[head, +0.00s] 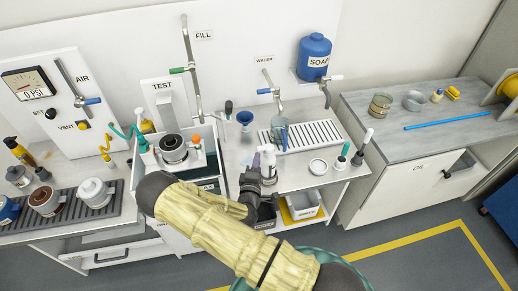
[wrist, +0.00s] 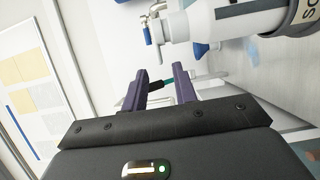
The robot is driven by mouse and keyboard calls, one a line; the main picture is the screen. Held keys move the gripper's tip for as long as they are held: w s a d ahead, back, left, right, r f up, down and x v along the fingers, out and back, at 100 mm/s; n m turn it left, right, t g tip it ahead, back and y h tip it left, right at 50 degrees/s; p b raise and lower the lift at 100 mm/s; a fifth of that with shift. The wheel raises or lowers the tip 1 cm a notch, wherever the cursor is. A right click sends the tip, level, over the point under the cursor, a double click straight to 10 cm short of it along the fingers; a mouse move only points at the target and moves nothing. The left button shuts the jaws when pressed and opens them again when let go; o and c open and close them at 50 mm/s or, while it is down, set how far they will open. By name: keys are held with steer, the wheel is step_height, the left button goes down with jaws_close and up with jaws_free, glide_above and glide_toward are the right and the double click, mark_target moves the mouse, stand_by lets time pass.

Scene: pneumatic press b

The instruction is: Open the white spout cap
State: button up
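A white bottle (wrist: 235,22) with a dark stripe and a grey band with partly cut-off lettering lies across the top right of the wrist view. Its narrow white spout end (wrist: 174,27) points left, beyond my fingertips. I cannot make out the cap apart from the spout. In the head view a pale bottle (head: 269,158) stands close beside my gripper (head: 258,162), on the middle counter. In the wrist view my gripper (wrist: 160,75) is open, its two purple fingers apart with nothing between them. My arm hides part of the counter below.
A drain rack (head: 315,133) with a bluish cup (head: 279,128) lies behind the gripper. A blue funnel (head: 245,118) stands to its left. A white lid (head: 318,166) and a green-based marker-like item (head: 342,160) are to the right. A boxed test station (head: 174,150) stands left.

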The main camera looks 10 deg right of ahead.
mark_target(266, 148)
steer(key=p+x, duration=0.1)
steer(key=x, duration=0.4)
steer(key=shift+w+d, duration=0.1)
jaws_close()
